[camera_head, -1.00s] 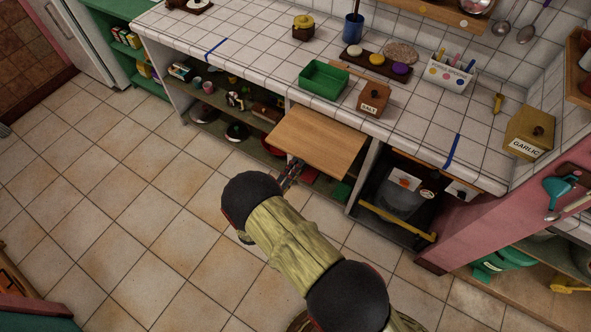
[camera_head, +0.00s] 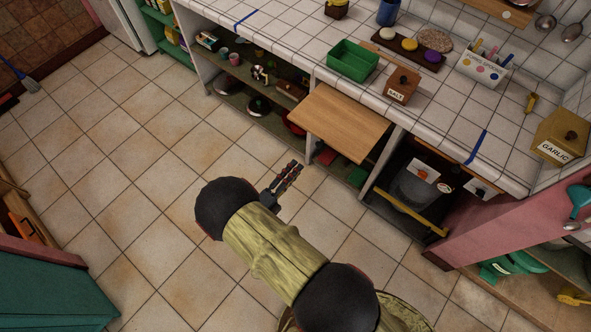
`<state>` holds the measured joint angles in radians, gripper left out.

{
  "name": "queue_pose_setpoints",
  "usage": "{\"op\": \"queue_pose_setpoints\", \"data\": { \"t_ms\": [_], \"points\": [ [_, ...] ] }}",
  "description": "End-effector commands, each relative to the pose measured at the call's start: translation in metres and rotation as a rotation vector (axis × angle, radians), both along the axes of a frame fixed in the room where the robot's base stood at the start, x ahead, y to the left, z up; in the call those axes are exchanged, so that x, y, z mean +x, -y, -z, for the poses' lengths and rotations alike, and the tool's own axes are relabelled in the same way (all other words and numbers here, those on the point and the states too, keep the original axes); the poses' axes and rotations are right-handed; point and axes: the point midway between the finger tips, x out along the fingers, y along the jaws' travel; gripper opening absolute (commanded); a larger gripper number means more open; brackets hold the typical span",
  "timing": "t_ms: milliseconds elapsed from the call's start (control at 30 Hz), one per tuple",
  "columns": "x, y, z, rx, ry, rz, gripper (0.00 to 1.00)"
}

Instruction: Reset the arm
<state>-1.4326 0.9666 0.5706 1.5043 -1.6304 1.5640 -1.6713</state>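My gripper (camera_head: 295,166) is over the tiled floor in front of the low shelf, at the end of my arm. Its dark, slim fingers point up and right toward the shelf. They lie close together in this view, and I cannot make out how wide the gap is. I see nothing held in it. The gripper is apart from the shelf and from the wooden board (camera_head: 340,121) that juts out from under the counter. My arm, with black joints and a yellow-green link, reaches up from the bottom of the picture.
The open shelf (camera_head: 262,118) under the white tiled counter (camera_head: 290,45) holds pots and small things. A green bin (camera_head: 353,60) and a salt box (camera_head: 402,86) stand on the counter. An open dark bay (camera_head: 412,190) is at right. The floor (camera_head: 120,150) at left is clear.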

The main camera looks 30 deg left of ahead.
Motion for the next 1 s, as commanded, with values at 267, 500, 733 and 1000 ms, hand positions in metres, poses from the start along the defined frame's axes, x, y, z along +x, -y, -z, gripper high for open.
{"op": "queue_pose_setpoints", "data": {
  "t_ms": [267, 500, 733, 1000],
  "points": [
    [0.0, 0.0, 0.0, 0.0, 0.0, 0.0, 0.38],
    [0.012, 0.008, -0.013, 0.049, -0.005, 0.047, 0.38],
    [0.073, 0.077, -0.09, 0.381, -0.021, 0.366, 0.38],
    [0.111, 0.199, -0.181, 0.901, 0.059, 0.829, 0.38]
  ]
}}
